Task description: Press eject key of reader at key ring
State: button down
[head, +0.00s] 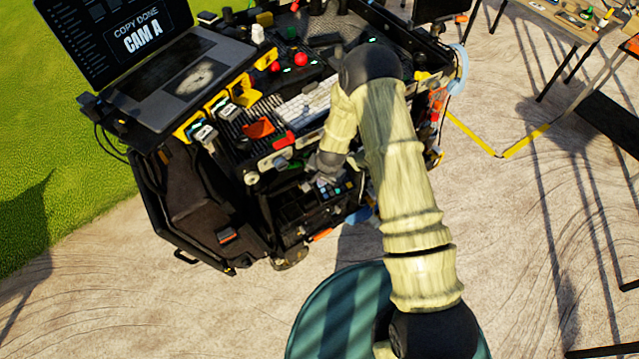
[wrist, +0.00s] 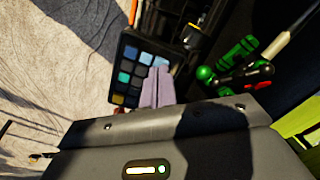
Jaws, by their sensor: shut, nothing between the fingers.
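My gripper (wrist: 155,88) shows in the wrist view as two pale fingers pressed together, shut and empty. They lie in front of a dark panel with coloured squares (wrist: 128,77). In the head view my gripper (head: 322,181) hangs low at the cart's front side, below the top deck. Several yellow-cased units that look like card readers (head: 190,126) stand along the deck's left front edge, apart from the gripper and to its left. I cannot make out a key ring or an eject key for sure in either view.
The cart's laptop (head: 185,75) reads "COPY DONE CAM A". A keyboard (head: 305,103) and red knobs crowd the deck. In the wrist view, green and red ball-ended items (wrist: 235,73) lie right of the fingers. Open ground surrounds the cart's front.

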jog(key=shift+b+x, duration=0.65)
jog(key=shift+x, duration=0.1)
jog(key=shift+r, duration=0.1)
jog(key=p+v, duration=0.4)
jog(key=v, duration=0.2)
jog(key=shift+r, duration=0.4)
dwell(0.5)
jog(key=shift+s+d, duration=0.15)
dwell(0.5)
notch_tip(320, 180, up, 16)
jog(key=n+b, duration=0.1)
jog(key=n, duration=0.2)
send_over(324, 192)
jog(key=s+d, duration=0.4)
jog(key=d, duration=0.3)
jog(key=s+d+r+n+b, duration=0.1)
jog(key=s+d+r, duration=0.3)
jog(key=s, duration=0.3)
jog(key=s+d+r+n+h+b, duration=0.1)
jog(key=s+d+r, duration=0.2)
jog(key=s+r, duration=0.2)
jog(key=shift+s+d+r, duration=0.4)
jog(key=shift+s, duration=0.7)
